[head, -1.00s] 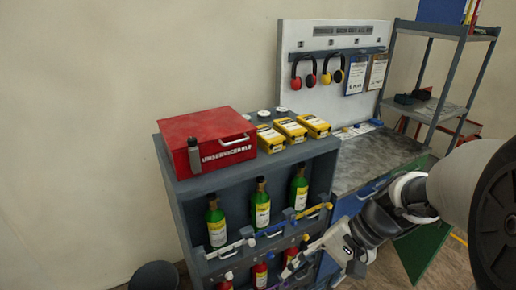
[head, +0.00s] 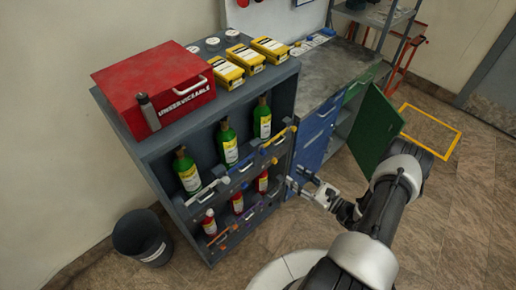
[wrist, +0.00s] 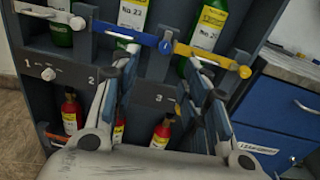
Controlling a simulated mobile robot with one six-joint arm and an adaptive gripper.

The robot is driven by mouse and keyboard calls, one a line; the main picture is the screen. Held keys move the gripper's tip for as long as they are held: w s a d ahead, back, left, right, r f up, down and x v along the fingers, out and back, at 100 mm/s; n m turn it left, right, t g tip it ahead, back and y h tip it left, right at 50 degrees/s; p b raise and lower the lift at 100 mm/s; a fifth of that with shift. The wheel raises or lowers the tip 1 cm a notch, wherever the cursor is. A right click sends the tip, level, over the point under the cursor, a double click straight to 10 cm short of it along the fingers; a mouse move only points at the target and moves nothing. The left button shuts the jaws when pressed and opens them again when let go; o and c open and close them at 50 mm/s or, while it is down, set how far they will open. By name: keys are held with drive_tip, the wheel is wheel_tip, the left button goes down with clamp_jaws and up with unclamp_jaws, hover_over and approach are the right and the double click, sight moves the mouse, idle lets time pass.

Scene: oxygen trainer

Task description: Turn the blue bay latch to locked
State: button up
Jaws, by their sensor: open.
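The blue bay latch (wrist: 130,33) is a bar lying roughly level across the upper middle bay, in front of a green bottle, in the wrist view. In the head view the blue latch (head: 249,162) is small, on the rack's upper front rail. My gripper (wrist: 163,78) is open and empty. In the wrist view its fingers are spread below the latch, with no contact visible. In the head view my gripper (head: 297,180) is to the right of the rack's front.
A white latch (wrist: 43,11) and a yellow latch (wrist: 205,55) flank the blue one. Red bottles (head: 237,203) stand in the lower row. A red case (head: 155,88) tops the rack. A green door (head: 375,133) stands open at right; a dark bin (head: 143,237) is at left.

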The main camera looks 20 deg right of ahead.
drive_tip(key=f+m+h, duration=0.1)
drive_tip(key=f, duration=0.1)
drive_tip(key=b, duration=0.1)
approach(265, 153)
drive_tip(key=shift+t, duration=0.4)
drive_tip(key=x, duration=0.9)
drive_tip(key=shift+a+f, duration=0.25)
drive_tip(key=shift+f, duration=0.1)
drive_tip(key=shift+c, duration=0.6)
clamp_jaws()
